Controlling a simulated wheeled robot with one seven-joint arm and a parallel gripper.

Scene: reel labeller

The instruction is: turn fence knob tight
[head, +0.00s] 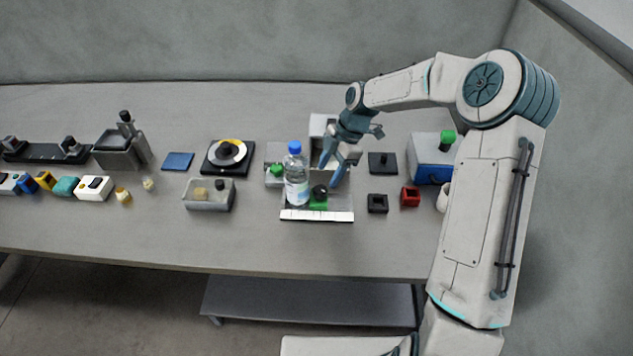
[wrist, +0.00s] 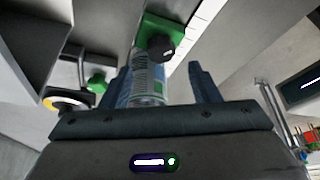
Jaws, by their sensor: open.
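The fence knob (head: 320,192) is a black round knob on a green block (head: 318,206), beside the white ruled strip of the labeller. In the wrist view the black knob (wrist: 161,47) shows just beyond my fingers, near the middle, with the green block (wrist: 150,27) behind it. My gripper (head: 332,172) is open, pointing down behind and slightly right of the knob, apart from it. Its two fingers also show in the wrist view (wrist: 160,76), with nothing clasped between them. I cannot tell how tight the knob is.
A water bottle (head: 296,178) with a blue cap stands close left of the knob; its label (wrist: 149,84) shows between my fingers' outlines. A second green knob (head: 276,170) is left of it. Black (head: 377,203) and red (head: 410,196) blocks lie right. The table front is clear.

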